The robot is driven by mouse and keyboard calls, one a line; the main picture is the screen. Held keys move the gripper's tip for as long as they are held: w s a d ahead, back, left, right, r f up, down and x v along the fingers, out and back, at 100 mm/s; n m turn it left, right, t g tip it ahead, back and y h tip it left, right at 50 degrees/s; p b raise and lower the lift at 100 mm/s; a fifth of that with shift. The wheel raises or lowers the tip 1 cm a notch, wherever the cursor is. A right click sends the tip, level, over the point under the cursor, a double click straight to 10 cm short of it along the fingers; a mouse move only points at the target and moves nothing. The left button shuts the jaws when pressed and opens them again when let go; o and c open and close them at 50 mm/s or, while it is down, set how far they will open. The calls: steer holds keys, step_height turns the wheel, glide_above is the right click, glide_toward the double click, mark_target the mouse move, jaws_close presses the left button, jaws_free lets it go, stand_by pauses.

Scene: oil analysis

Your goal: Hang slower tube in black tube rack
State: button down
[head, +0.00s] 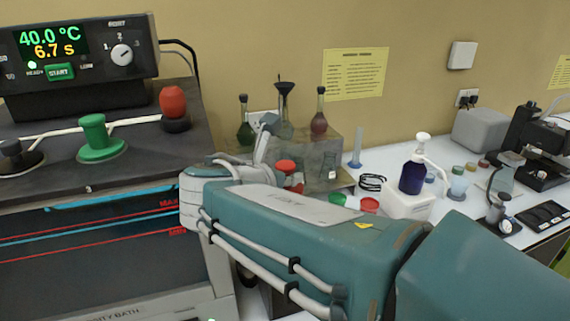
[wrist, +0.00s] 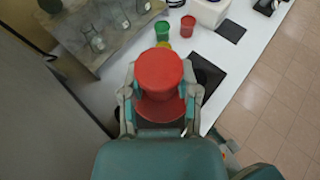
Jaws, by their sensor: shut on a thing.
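My gripper (wrist: 160,112) is shut on a tube with a red cap (wrist: 160,70). The cap and a red collar below it face the wrist camera; the tube's lower part is hidden. In the head view the held red cap (head: 286,167) shows just beyond my wrist, right of the bath. A black, square-edged thing (wrist: 208,76) lies on the white table right of the held tube in the wrist view; I cannot tell if it is the black tube rack. The bath top holds black (head: 14,152), green (head: 94,132) and red (head: 173,101) stoppers.
The bath's display (head: 47,43) reads 40.0 °C and 6.7 s. A shelf with flasks (head: 318,150) stands behind my gripper. Green (wrist: 162,29) and red (wrist: 188,26) cups stand on the table near a white box (wrist: 210,10). A blue bottle (head: 411,178) stands further right.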

steer(key=shift+a+f, duration=0.15)
steer(key=shift+f, duration=6.4)
steer(key=shift+s+f, duration=0.15)
steer(key=shift+f, duration=0.3)
steer(key=shift+c, duration=1.3)
jaws_free()
steer(key=shift+s, duration=0.1)
